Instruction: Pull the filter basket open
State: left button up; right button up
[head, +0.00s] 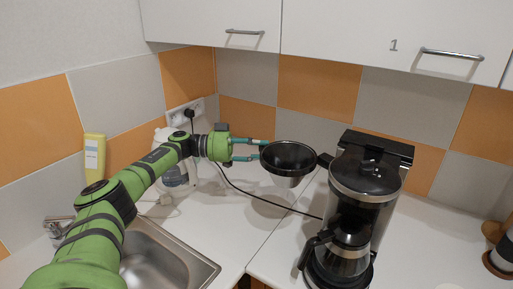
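The filter basket (290,174) is a dark, round funnel with a metallic lower side. It sits swung out to the left of the black and silver coffee maker (368,178). A short black piece (325,160) lies between its right rim and the machine. My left gripper (262,149) is at the basket's left rim, with its two teal fingers pointing right. The fingers are spread apart with nothing visible between them. I cannot tell whether the tips touch the rim. My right gripper is out of view.
A glass carafe (348,257) stands in the coffee maker. A metal sink (160,262) is at the lower left. A whitish appliance (172,172) and a yellow bottle (95,156) stand behind my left arm. White cupboards (340,30) hang above. Counter right of the machine is mostly clear.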

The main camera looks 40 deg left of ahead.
pick_arm(q)
jog(key=shift+o, duration=0.4)
jog(key=shift+w+d+f, duration=0.25)
jog(key=shift+d+f, duration=0.15)
jog(key=shift+s+r, duration=0.1)
jog(key=shift+s, duration=0.05)
jog(key=shift+a, duration=0.15)
jog(key=v, duration=1.1)
jog(key=shift+s+a+r, duration=0.2)
jog(key=shift+a, duration=0.1)
